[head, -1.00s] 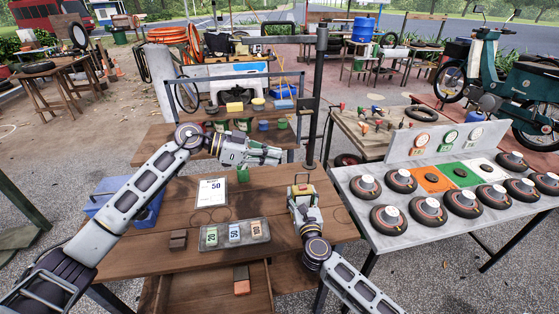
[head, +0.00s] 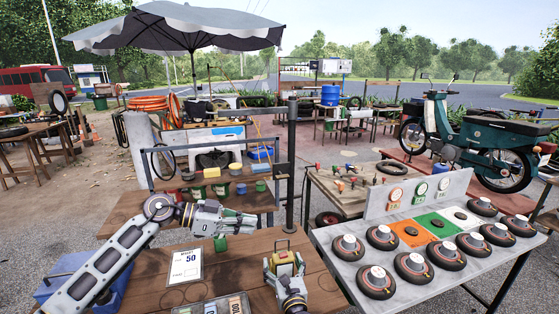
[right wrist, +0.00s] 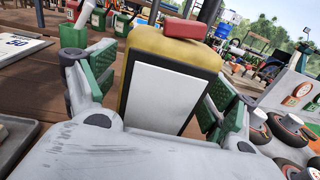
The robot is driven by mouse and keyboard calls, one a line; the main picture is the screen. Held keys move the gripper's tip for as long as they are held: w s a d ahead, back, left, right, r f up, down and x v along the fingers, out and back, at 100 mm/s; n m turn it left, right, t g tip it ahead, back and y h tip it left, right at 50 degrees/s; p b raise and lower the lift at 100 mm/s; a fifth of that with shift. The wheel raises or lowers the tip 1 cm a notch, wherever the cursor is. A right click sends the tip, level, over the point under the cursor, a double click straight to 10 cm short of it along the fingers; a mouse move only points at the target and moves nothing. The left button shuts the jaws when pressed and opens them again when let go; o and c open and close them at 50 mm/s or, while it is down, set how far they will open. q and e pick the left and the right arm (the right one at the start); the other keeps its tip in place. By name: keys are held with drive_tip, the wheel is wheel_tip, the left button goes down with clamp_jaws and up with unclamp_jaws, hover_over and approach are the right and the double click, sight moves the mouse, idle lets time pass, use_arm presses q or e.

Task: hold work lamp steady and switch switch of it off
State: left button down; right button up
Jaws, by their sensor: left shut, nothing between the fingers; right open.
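The work lamp (head: 284,257), a small yellow box with a handle, stands on the wooden table. In the right wrist view the lamp (right wrist: 165,85) shows a pale panel, and a red block (right wrist: 196,28), which may be its switch, sits on top. My right gripper (head: 285,268) is open, with its green-padded fingers on either side of the lamp; in the right wrist view gaps show beside the body. My left gripper (head: 250,220) is shut and empty, above the table to the left of the lamp and apart from it.
A price card (head: 187,267) and a clear tray of cards (head: 212,306) lie left of the lamp. A green can (head: 220,243) stands below my left gripper. A dark post (head: 291,165) rises behind the lamp. A grey table (head: 340,262) with several wheels is at right.

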drive_tip(key=shift+s, duration=0.1)
drive_tip(key=shift+v, duration=5.85)
drive_tip(key=shift+d, duration=0.1)
wheel_tip(320, 180, up, 9)
drive_tip(key=p, duration=0.9)
drive_tip(key=shift+r+p, duration=0.55)
drive_tip(key=shift+p, duration=0.05)
drive_tip(key=shift+f, duration=0.1)
